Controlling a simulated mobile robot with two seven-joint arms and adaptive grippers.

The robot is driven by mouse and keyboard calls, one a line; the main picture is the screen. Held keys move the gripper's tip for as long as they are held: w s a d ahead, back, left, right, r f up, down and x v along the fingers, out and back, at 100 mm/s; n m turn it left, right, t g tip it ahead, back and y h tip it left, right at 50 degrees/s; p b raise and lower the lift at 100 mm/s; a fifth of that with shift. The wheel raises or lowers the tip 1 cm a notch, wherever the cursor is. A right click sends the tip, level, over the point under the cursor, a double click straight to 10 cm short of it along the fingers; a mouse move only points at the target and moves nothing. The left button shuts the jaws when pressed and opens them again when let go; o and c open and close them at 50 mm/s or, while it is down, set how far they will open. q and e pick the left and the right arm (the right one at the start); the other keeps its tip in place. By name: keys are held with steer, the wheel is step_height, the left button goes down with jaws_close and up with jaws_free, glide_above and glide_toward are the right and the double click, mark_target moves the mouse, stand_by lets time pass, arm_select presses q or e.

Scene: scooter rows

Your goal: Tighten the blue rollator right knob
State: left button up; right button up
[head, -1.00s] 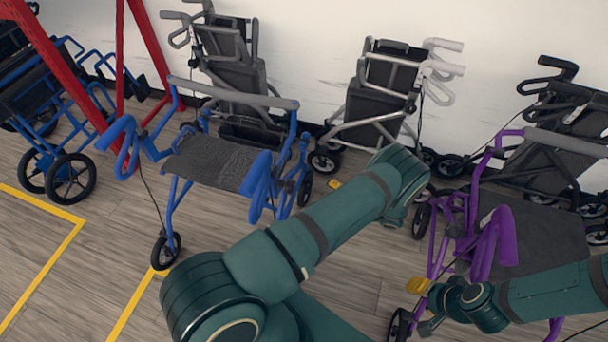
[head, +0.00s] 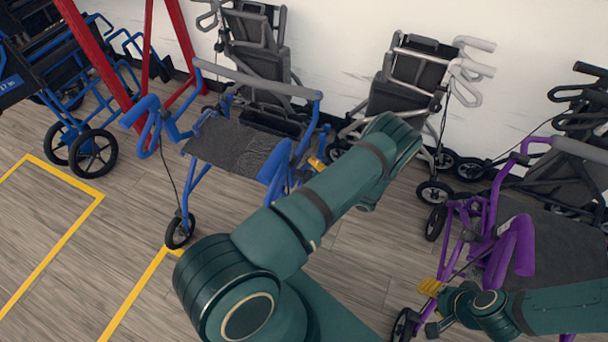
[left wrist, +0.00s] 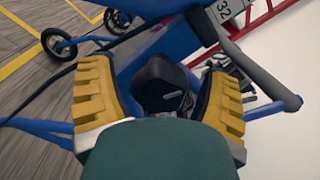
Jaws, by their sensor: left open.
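The blue rollator (head: 238,146) stands upright at the left centre of the head view, with a grey seat and blue handles. My left gripper (head: 315,164) is at its right side, mostly hidden behind my own arm; only a bit of yellow finger shows. In the left wrist view my left gripper (left wrist: 158,95) is open, with a ridged yellow finger on each side of a black knob (left wrist: 163,80) by the blue frame. Contact cannot be told. My right gripper (head: 432,300) is beside the purple rollator; its opening is unclear.
The purple rollator (head: 500,240) stands at the right. A grey rollator (head: 415,85) and dark ones stand along the white wall. A red frame (head: 95,60) and a blue wheelchair (head: 60,90) are at the left. Yellow-lined floor (head: 90,240) at front left is clear.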

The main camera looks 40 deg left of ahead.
arm_select(q)
steer(key=shift+s+a, duration=0.1)
steer(key=shift+a, duration=0.2)
steer(key=c, duration=1.2)
